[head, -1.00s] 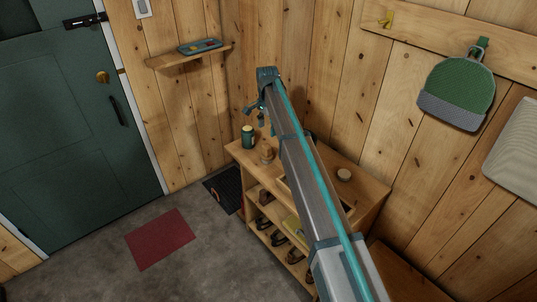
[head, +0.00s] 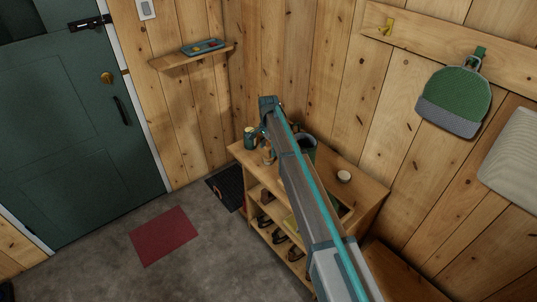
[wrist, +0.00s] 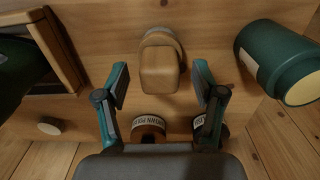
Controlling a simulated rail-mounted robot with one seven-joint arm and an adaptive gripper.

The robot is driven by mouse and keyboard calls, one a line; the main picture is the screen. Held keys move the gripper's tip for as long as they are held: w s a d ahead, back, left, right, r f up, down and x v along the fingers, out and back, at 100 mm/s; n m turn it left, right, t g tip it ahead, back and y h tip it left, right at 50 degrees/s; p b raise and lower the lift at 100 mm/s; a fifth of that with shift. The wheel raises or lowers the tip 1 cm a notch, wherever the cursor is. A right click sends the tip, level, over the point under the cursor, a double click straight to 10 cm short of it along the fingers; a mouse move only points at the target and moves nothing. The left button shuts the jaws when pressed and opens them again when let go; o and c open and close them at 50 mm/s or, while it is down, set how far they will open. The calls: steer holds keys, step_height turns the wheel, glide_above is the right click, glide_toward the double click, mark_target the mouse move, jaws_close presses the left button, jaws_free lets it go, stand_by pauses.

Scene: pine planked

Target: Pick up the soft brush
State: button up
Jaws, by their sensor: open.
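The likely soft brush (wrist: 160,66) is a pale wooden piece with a blocky upper part over a rounded base, standing on the wooden bench top. In the wrist view it shows between and just beyond the fingertips of my gripper (wrist: 161,82). The fingers are spread, with a visible gap on each side of it, and hold nothing. In the head view the brush (head: 267,157) is a small brown shape on the top of the shoe bench, partly hidden by my gripper (head: 264,137) and arm.
A green canister (wrist: 275,62) stands right of the brush in the wrist view. Two tins, one labelled brown polish (wrist: 148,130), sit close behind my fingers. A wooden tray (wrist: 55,48) and a small round pale item (wrist: 50,126) are at left. A dark pot (head: 308,147) is partly behind my arm.

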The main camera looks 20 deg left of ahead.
steer(key=c, duration=1.3)
step_height(320, 180, up, 10)
steer(key=b, duration=0.3)
steer(key=o, duration=0.5)
steer(key=shift+c, duration=1.5)
